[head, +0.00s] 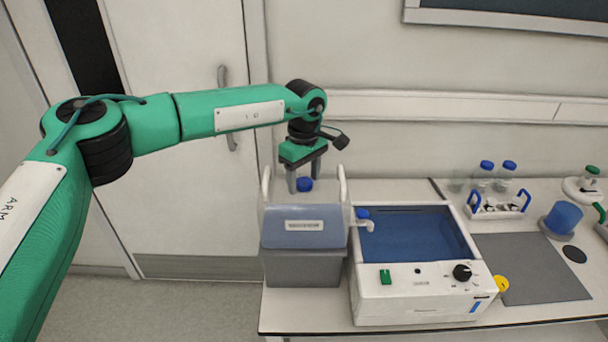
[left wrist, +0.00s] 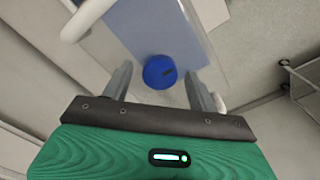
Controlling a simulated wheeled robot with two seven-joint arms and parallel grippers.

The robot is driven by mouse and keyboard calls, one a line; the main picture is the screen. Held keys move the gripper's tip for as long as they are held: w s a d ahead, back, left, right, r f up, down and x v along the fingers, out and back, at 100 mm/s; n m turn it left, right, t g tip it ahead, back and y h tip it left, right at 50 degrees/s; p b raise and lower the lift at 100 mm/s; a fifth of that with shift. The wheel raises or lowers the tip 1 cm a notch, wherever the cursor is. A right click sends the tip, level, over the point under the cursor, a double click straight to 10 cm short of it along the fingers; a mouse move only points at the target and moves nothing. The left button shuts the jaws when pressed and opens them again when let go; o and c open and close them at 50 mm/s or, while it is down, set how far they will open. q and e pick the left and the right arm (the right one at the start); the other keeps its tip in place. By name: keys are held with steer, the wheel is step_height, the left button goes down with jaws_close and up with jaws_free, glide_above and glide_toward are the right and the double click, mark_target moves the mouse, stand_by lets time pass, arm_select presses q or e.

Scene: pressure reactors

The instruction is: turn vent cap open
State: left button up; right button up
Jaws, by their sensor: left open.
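The blue vent cap (head: 304,184) sits on top of a grey container with a clear bluish upper part (head: 305,226), at the left end of the bench. My left gripper (head: 304,181) points down over the cap, with one finger on each side. In the left wrist view the round blue cap (left wrist: 159,72) shows between the fingertips of my left gripper (left wrist: 162,76). The fingers are open, with a gap on both sides of the cap. A dark mark shows on the cap.
White handles (head: 343,185) rise at the container's sides, close to my left gripper. A white water bath (head: 420,295) with a blue basin stands to the right. A bottle rack (head: 497,208) and a grey mat (head: 530,268) lie farther right.

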arm_select(q)
steer(key=c, duration=1)
